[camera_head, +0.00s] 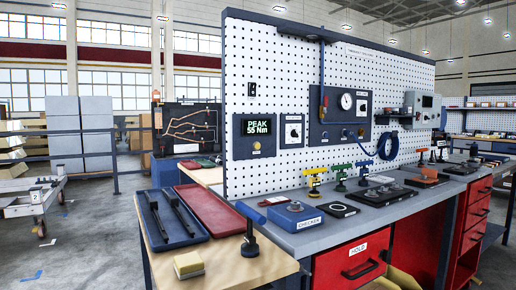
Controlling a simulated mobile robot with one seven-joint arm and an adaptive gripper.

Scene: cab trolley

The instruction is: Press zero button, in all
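A dark panel (241,146) with a green-lit display (262,124) hangs on the left part of the white pegboard. The display reads "PEAK 55 Nm". A small pale round button (256,145) sits below the display; any lettering by it is too small to read, so I cannot confirm it is the zero button. A second small panel (293,131) with a round knob hangs to its right. My gripper is not in view, and nothing is seen touching the panels.
A grey bench top (300,236) below the pegboard carries a blue checker block (295,216), colored T-handled tools and black trays.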

